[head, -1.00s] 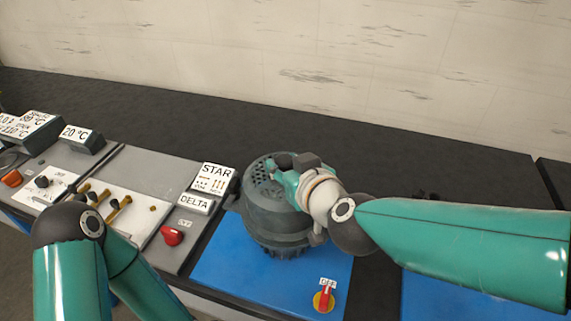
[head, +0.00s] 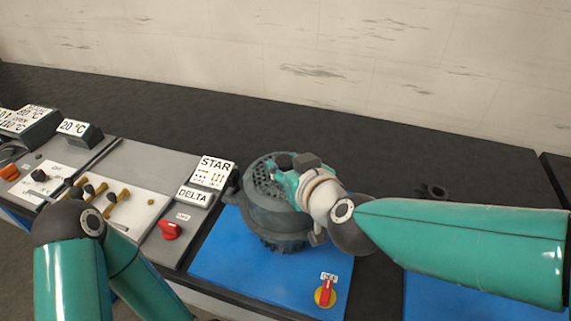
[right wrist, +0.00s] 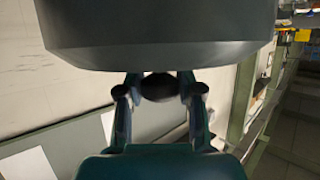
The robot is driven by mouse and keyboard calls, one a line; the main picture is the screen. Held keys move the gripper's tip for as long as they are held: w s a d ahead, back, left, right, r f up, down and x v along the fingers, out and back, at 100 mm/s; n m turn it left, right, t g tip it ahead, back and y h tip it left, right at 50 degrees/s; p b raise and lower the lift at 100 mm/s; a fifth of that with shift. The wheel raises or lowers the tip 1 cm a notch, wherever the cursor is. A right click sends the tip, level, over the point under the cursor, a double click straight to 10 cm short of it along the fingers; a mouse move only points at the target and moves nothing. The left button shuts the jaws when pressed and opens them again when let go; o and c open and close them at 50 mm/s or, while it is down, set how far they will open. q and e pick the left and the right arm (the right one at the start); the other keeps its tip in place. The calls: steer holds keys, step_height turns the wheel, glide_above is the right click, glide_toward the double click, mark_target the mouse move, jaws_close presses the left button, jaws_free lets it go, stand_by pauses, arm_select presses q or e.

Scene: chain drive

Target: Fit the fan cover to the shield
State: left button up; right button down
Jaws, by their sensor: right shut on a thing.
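The fan cover (head: 262,177), a dark grey round cap with a perforated top, sits at the upper end of the dark motor body (head: 281,232) on the blue plate. Whether it is fully seated on the shield cannot be told, as my right arm hides part of it. My right gripper (head: 291,163) is at the cover's top, shut on it. In the right wrist view the cover (right wrist: 160,40) fills the top of the picture, and the gripper fingers (right wrist: 160,88) close on a dark rounded part below it.
A control panel with STAR (head: 213,172) and DELTA (head: 193,197) signs and a red knob (head: 169,230) lies left of the motor. A red and yellow switch (head: 325,293) is on the blue plate (head: 230,266). A small dark part (head: 432,191) lies at the right behind my arm.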

steer(key=c, duration=0.7)
jaws_free()
steer(key=v, duration=1.2)
steer(key=shift+f, duration=0.1)
